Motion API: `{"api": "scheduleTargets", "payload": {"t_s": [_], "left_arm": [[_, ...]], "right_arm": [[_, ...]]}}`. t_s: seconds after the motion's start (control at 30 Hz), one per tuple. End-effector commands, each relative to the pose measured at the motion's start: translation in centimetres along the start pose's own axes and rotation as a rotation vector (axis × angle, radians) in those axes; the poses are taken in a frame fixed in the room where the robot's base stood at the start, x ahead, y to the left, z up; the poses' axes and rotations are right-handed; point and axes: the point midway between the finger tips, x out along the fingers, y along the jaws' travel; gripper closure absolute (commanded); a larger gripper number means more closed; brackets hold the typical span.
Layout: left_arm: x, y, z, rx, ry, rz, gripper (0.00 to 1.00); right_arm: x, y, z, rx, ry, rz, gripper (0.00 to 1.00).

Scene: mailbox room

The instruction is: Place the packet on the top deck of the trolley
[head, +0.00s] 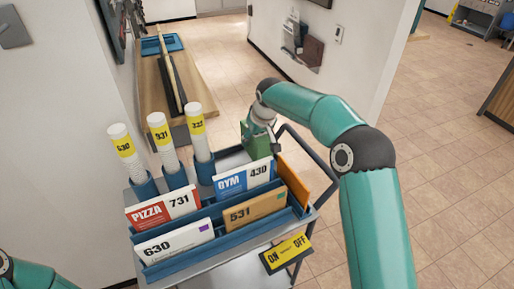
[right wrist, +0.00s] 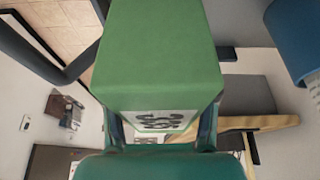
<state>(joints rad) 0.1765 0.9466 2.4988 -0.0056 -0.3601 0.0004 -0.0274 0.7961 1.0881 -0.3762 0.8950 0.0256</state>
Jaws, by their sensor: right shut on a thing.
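The packet is a green box with a printed label. In the head view the packet (head: 254,143) is at the far side of the trolley (head: 236,272), behind the mail rack, partly hidden by the rack and envelopes. My right gripper (head: 262,122) is shut on it from above. In the right wrist view the packet (right wrist: 158,55) fills the middle, between the fingers. I cannot tell whether it touches the deck. Only a bit of my left arm shows at the lower left; its gripper is out of view.
A blue rack (head: 180,262) on the trolley holds several envelopes. Several white tubes with yellow labels (head: 160,133) stand in blue holders at its left. A yellow ON/OFF sign (head: 287,253) hangs at the front right.

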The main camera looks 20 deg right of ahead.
Motion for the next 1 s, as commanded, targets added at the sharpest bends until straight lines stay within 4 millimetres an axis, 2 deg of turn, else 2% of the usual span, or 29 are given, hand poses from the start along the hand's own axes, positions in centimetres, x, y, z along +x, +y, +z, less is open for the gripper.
{"api": "scheduleTargets", "payload": {"t_s": [0.3, 0.53, 0.57, 0.7, 0.73, 1.0], "left_arm": [[0.0, 0.0, 0.0, 0.0, 0.0, 0.0, 0.6], [0.0, 0.0, 0.0, 0.0, 0.0, 0.0, 0.6], [0.0, 0.0, 0.0, 0.0, 0.0, 0.0, 0.6], [0.0, 0.0, 0.0, 0.0, 0.0, 0.0, 0.6], [0.0, 0.0, 0.0, 0.0, 0.0, 0.0, 0.6], [0.0, 0.0, 0.0, 0.0, 0.0, 0.0, 0.6]], "right_arm": [[3.5, 0.0, 1.5, 0.0, -0.002, -0.001, 0.88], [3.9, 0.0, 1.6, 0.0, 0.0, -0.001, 0.88], [3.9, 0.0, 1.7, 0.0, -0.002, -0.001, 0.41], [3.9, 0.0, 1.7, 0.001, -0.003, -0.001, 0.17], [3.9, 0.0, 1.7, 0.001, -0.003, -0.001, 0.13], [3.9, 0.0, 1.7, 0.001, -0.001, -0.001, 0.13]]}}
